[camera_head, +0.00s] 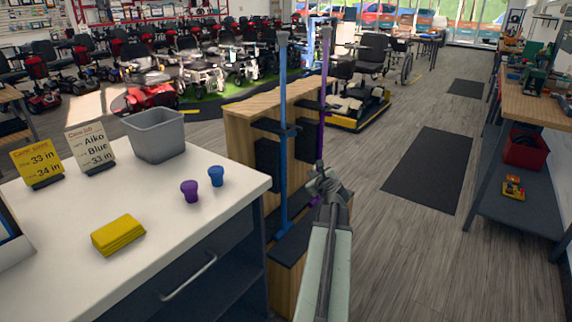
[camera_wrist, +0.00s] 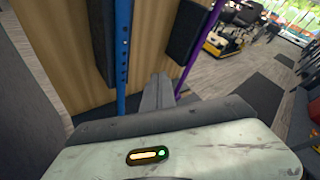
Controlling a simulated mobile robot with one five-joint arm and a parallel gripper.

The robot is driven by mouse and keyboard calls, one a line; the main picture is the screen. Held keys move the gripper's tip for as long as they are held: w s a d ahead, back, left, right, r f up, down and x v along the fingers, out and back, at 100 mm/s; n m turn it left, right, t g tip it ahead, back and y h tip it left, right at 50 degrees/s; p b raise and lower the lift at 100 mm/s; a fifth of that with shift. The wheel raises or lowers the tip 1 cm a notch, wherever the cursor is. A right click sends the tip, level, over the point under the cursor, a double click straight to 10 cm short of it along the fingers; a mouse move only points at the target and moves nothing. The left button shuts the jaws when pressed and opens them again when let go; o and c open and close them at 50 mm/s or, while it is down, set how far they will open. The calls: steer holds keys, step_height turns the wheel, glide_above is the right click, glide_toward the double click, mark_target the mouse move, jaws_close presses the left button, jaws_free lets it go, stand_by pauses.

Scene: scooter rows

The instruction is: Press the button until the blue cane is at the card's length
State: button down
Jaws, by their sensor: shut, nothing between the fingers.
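The blue cane (camera_head: 283,150) stands upright against a wooden stand, held by a dark bracket. In the wrist view, the blue cane (camera_wrist: 122,60) shows a row of holes and a small pale spot, perhaps its button. The purple cane (camera_head: 321,100) stands to its right; it also shows in the wrist view (camera_wrist: 200,50). The white card (camera_head: 90,148) on the counter appears to read Aiko, Blue, 33 in. My gripper (camera_head: 325,180) is shut and empty, right of the blue cane and in front of the purple cane's lower part. Its fingers (camera_wrist: 158,88) point between the canes, apart from the blue one.
The wooden stand (camera_head: 245,125) has dark pads. The white counter (camera_head: 90,210) holds a yellow card (camera_head: 37,163), a grey bin (camera_head: 155,135), a purple knob (camera_head: 189,190), a blue knob (camera_head: 216,176) and a yellow stack (camera_head: 118,235). Open floor lies right.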

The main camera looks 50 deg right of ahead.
steer(key=shift+d, duration=0.15)
steer(key=w, duration=0.8)
steer(key=shift+w, duration=0.1)
stand_by(1.9)
steer(key=shift+w, duration=0.35)
steer(key=shift+w, duration=0.65)
stand_by(0.8)
steer(key=shift+s, duration=1)
